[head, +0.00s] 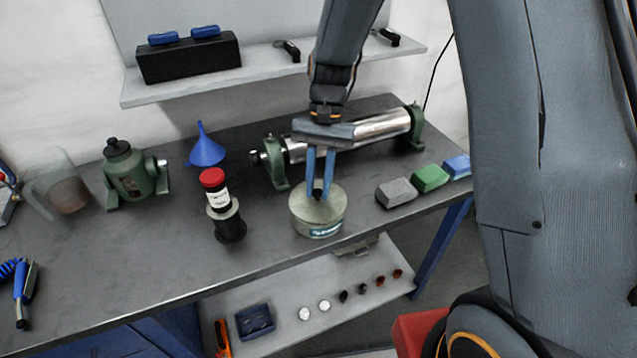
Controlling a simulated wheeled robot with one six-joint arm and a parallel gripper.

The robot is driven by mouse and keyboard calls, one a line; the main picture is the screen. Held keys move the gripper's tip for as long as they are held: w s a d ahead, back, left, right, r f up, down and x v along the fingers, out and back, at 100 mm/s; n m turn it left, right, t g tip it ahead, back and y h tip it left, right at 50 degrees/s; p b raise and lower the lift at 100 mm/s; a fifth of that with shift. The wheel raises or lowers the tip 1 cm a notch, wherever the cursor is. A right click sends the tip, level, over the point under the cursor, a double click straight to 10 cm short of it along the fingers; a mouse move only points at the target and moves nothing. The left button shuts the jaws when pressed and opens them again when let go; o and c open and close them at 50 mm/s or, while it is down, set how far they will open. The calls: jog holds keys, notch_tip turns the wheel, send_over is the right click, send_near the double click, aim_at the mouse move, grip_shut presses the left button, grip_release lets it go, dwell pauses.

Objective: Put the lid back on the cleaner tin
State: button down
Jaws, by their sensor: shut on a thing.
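The cleaner tin (326,231) is a short, round, pale grey-green can with a teal label, standing on the dark bench near its front edge. Its lid (304,203) is a flat disc of similar colour with a small dark knob in the middle. My gripper (318,194) points down from above, its two blue fingers shut on the lid's knob. The lid lies level over the tin's mouth, in line with it. I see no clear gap between them, but cannot tell whether the lid is fully seated.
A metal roller (383,125) in green stands lies behind the tin. Grey (396,193), green (430,178) and blue (457,166) blocks sit to the right. A red-capped bottle (217,190) stands left, with a blue funnel (206,148) behind it. A lower shelf (285,291) holds small parts.

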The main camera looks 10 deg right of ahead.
dwell(0.4)
jog(key=c, duration=1)
grip_release()
jog(key=shift+r+p, duration=2.85)
jog(key=shift+r, duration=0.65)
grip_shut()
